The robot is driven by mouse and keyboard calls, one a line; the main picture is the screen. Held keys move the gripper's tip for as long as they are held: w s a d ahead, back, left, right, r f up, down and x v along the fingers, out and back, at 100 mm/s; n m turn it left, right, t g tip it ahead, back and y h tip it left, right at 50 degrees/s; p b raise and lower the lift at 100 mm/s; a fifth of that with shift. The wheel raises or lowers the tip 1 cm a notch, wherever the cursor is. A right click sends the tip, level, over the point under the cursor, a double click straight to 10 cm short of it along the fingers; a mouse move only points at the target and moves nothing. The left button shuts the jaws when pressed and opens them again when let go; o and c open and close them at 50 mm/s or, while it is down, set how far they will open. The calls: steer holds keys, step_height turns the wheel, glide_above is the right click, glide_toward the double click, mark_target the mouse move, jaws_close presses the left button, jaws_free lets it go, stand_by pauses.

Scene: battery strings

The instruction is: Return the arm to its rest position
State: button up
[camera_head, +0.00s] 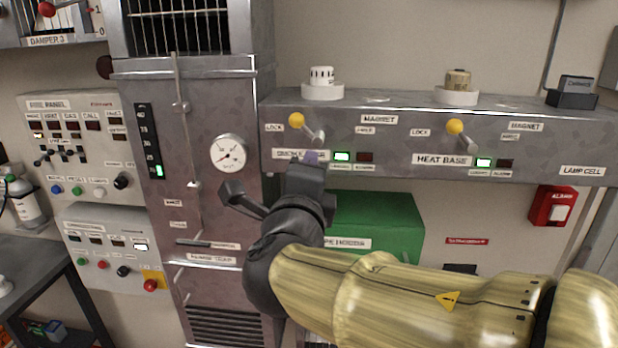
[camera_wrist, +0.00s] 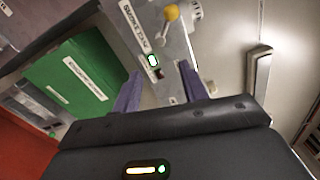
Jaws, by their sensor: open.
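My arm, with a yellow-gold forearm, reaches in from the lower right of the head view. My gripper (camera_head: 311,157) is black with purple fingers and is raised in front of the grey shelf's left label and lower edge. In the wrist view my gripper (camera_wrist: 160,86) shows two purple fingers spread apart with nothing between them. Beyond them are a lit green indicator (camera_wrist: 153,59) and a yellow-knobbed lever (camera_wrist: 171,13). In the head view this left lever (camera_head: 297,120) stands just above my gripper. Whether the fingers touch the shelf front cannot be told.
The grey shelf (camera_head: 390,157) carries a white detector (camera_head: 322,84), a tan one (camera_head: 457,80) and a black block (camera_head: 573,92). A green box (camera_head: 385,225) is behind my arm. A metal cabinet with a gauge (camera_head: 228,153) stands left of my gripper. A red alarm box (camera_head: 552,206) is at right.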

steer(key=s+d+f+m+g+h, duration=0.1)
steer(key=d+f+m+g+h, duration=0.1)
steer(key=d+f+m+g, duration=0.65)
steer(key=s+d+f+m+g+h, duration=0.15)
steer(key=d+f+m, duration=0.35)
steer(key=f+m, duration=0.9)
steer(key=s+d+f+m+g+y, duration=0.2)
steer(key=f+m, duration=0.4)
steer(key=m, duration=0.8)
steer(key=s+d+f+m+g+y, duration=0.2)
steer(key=s+f+m, duration=0.3)
steer(key=m, duration=1)
steer(key=shift+s+d+f+g, duration=0.3)
steer(key=shift+d+f+g, duration=0.4)
steer(key=shift+d+f, duration=0.15)
steer(key=shift+c, duration=0.2)
steer(key=shift+c, duration=0.5)
steer(key=shift+w+a, duration=0.1)
steer(key=shift+a, duration=0.05)
